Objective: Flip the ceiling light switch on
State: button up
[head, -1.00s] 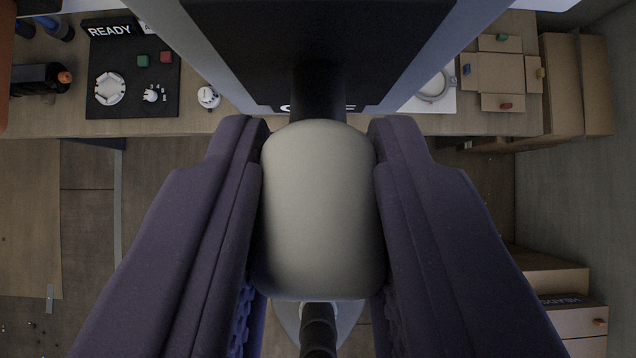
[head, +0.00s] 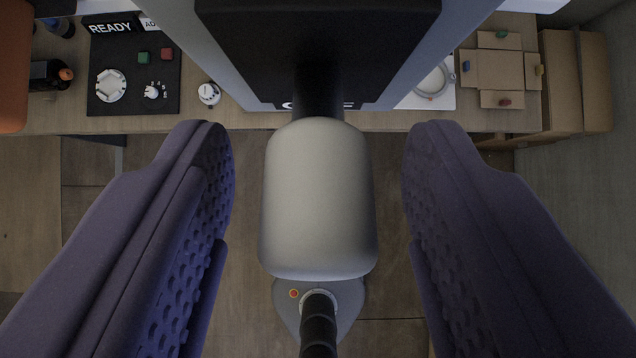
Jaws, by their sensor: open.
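A large beige rounded cap (head: 318,200) sits on a dark stem (head: 318,92) that comes from a dark panel (head: 318,35) with bluish-grey sides. It looks like a switch lever. White lettering on the panel is partly hidden behind the stem, so I cannot read it whole. My gripper (head: 318,165) is open, with its two purple padded fingers on either side of the cap and a clear gap on both sides. I cannot tell whether the switch is on or off.
A wooden desk (head: 225,122) runs behind. It carries a black board (head: 130,98) with dials and red and green blocks, a white round-topped item (head: 208,94), and an open cardboard box (head: 490,70). Below the cap are a grey base (head: 345,296) and a black ribbed tube (head: 318,330).

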aim_at(318, 273)
jog(key=b+v, duration=0.1)
jog(key=v, duration=0.6)
jog(key=shift+b, duration=0.35)
jog(key=shift+f, duration=0.15)
jog(key=s+f+t+b, duration=0.3)
jog(key=s+f+b, duration=0.4)
jog(key=b, duration=1.5)
jog(key=s+f+t+b, duration=0.4)
jog(key=s+f+b, duration=0.3)
jog(key=b, duration=1.5)
notch_tip(318, 273, down, 5)
jog(key=shift+s+f+t+b, duration=0.1)
jog(key=shift+s+t+b, duration=0.2)
jog(key=shift+s, duration=0.1)
